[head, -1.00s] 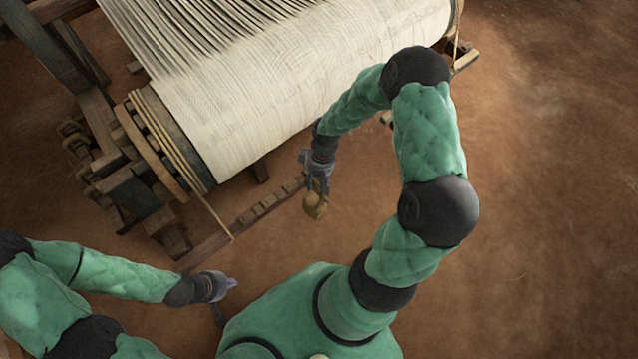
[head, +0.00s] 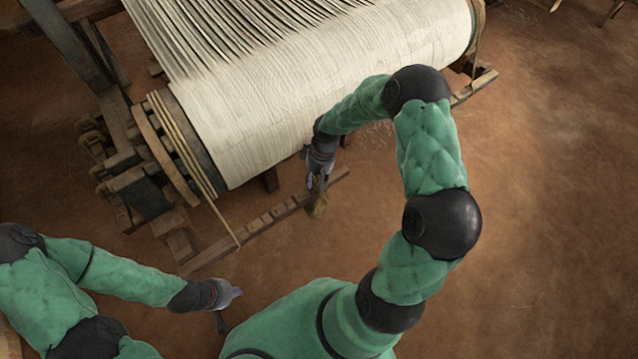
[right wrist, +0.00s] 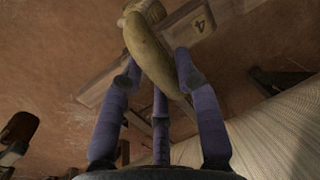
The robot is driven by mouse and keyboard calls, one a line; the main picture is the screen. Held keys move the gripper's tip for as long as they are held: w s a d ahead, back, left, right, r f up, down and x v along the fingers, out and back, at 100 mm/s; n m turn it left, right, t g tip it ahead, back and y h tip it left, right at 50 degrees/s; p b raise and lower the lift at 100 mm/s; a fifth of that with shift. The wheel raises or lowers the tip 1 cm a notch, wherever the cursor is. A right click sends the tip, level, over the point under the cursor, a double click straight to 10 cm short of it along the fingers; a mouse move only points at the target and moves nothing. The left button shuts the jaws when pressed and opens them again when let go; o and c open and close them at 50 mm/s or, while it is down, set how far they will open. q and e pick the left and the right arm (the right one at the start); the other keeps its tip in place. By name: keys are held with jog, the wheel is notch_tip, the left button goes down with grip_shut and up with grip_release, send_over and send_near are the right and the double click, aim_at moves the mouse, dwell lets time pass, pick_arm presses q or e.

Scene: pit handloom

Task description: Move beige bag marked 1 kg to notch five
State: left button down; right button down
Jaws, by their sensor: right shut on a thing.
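The beige bag (head: 318,207) hangs in my right gripper (head: 318,187), over or close beside the right part of the notched wooden bar (head: 225,247). In the right wrist view the bag (right wrist: 147,45) is pinched between the fingers (right wrist: 155,85), tilted, with its tied end at the top; no weight mark is legible. Behind it a wooden piece marked 4 (right wrist: 198,25) shows. I cannot tell whether the bag touches the bar. My left gripper (head: 236,292) is low on the left, away from the bar, and its fingers are too small to judge.
The loom's cloth roll (head: 260,125) lies just behind the bar and my right gripper. A cord (head: 223,222) runs from the roll's left end to the bar. The loom's wooden frame (head: 120,140) stands at left. Bare earth floor (head: 550,220) is open at right.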

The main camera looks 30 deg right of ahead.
jog(key=shift+w, duration=0.6)
jog(key=shift+f, duration=0.15)
jog(key=shift+f+b, duration=0.85)
jog(key=shift+f, duration=0.1)
jog(key=shift+f, duration=0.3)
jog(key=c, duration=0.8)
grip_release()
jog(key=shift+s+a+f, duration=0.1)
jog(key=r, duration=0.4)
jog(key=d+r, duration=0.1)
jog(key=r, duration=0.3)
jog(key=d+r, duration=0.1)
jog(key=r, duration=0.3)
jog(key=shift+d, duration=0.15)
